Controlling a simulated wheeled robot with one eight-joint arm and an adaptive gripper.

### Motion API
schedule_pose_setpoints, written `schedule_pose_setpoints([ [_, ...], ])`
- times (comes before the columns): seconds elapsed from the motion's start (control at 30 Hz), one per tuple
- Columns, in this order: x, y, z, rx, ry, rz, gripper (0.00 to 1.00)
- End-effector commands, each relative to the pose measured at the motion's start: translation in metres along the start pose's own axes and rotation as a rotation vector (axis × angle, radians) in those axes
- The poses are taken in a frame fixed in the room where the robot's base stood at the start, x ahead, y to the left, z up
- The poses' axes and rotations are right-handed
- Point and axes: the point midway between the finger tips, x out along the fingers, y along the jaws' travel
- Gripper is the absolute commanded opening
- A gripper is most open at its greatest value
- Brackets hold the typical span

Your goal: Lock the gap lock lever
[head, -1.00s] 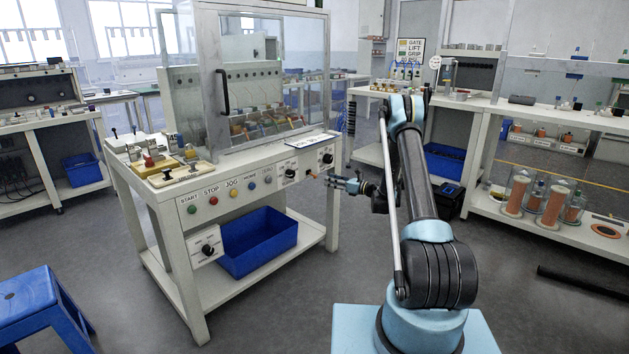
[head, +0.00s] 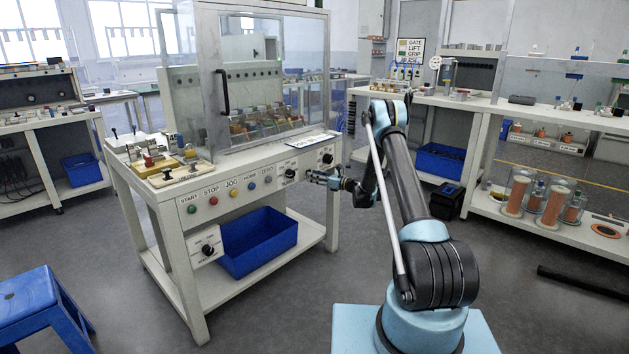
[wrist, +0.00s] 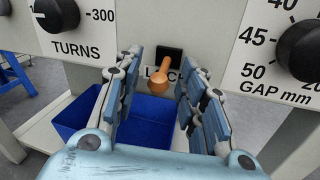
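The gap lock lever (wrist: 162,77) is an orange lever with a rounded knob at its lower end, mounted on a black plate (wrist: 170,56) on the machine's front panel. The LOCK label beneath is partly covered by the lever and a finger. My gripper (wrist: 163,68) is open, with one finger to the left of the lever and one to the right. I see a gap between the lever and each finger; the depth to the panel is hard to tell. In the head view my gripper (head: 314,177) is at the panel's right part, and the lever is hidden there.
The GAP mm dial (wrist: 304,50) is close to the right of the lever, and the TURNS dial (wrist: 57,14) is to its left. A blue bin (head: 258,243) stands on the shelf below the panel. A blue stool (head: 35,305) is at the lower left.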

Motion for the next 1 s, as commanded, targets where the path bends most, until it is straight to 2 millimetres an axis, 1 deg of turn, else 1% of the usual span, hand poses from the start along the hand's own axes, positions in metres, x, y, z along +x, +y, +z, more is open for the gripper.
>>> schedule_pose_setpoints([
  [0.03,0.0,0.0,0.0,0.0,0.0,0.0,0.31],
  [0.07,0.0,0.0,0.0,0.0,0.0,0.0,0.24],
  [0.1,0.0,0.0,0.0,0.0,0.0,0.0,0.15],
  [0.17,0.0,0.0,0.0,0.0,0.0,0.0,0.01],
  [0.2,0.0,0.0,0.0,0.0,0.0,0.0,0.0],
  [0.47,0.0,-0.001,-0.002,-0.005,-0.02,0.002,0.0],
  [1.0,0.005,-0.004,-0.012,-0.066,-0.278,0.039,0.0],
])
